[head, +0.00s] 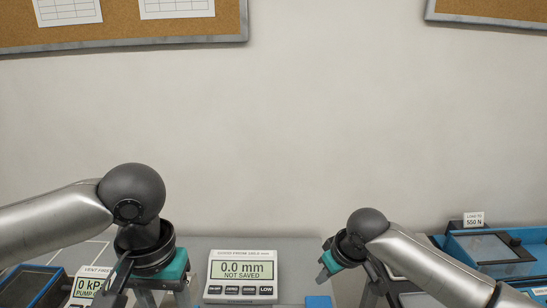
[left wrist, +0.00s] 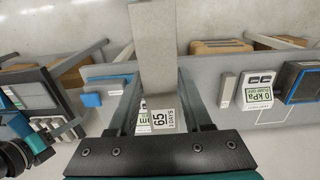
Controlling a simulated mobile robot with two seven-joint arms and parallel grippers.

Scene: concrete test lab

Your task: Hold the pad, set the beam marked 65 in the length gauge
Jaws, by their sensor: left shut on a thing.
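A grey concrete beam (left wrist: 156,50) runs up the middle of the left wrist view, with a white label reading 65 (left wrist: 160,118) at its near end. My left gripper (left wrist: 158,88) is shut on it, one finger on each side. In the head view the left gripper (head: 150,288) is at the lower left; I cannot make out the beam there.
A vent pump readout (head: 90,286) showing 0 kPa stands at the left beside a dark blue-framed unit (head: 30,286). A blue machine (head: 490,250) with a 550 N sign (head: 473,219) stands at the right. Grey bench shows behind the display.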

